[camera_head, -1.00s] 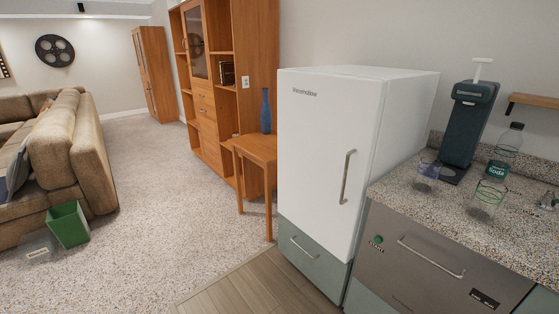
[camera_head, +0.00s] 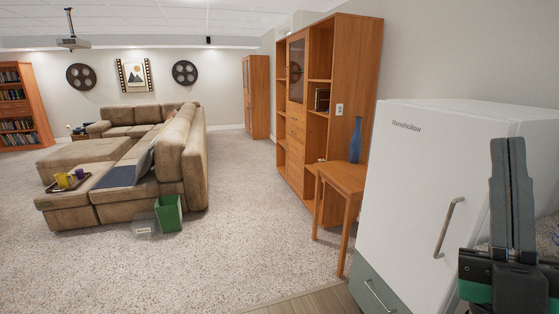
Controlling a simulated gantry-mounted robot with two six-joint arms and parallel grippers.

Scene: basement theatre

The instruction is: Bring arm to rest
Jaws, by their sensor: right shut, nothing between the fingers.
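My right gripper (camera_head: 512,200) stands at the right edge of the head view, fingers pointing up. Its two dark grey fingers are closed together with nothing between them. It is in front of the right side of the white fridge (camera_head: 420,175) and hides part of it. I cannot tell whether it touches the fridge. My left gripper is not in view.
A small wooden table (camera_head: 343,178) with a blue vase (camera_head: 355,140) stands left of the fridge, by a tall wooden cabinet (camera_head: 345,60). A green bin (camera_head: 168,214) stands by the beige sofa (camera_head: 195,165). The carpet (camera_head: 240,220) between is clear.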

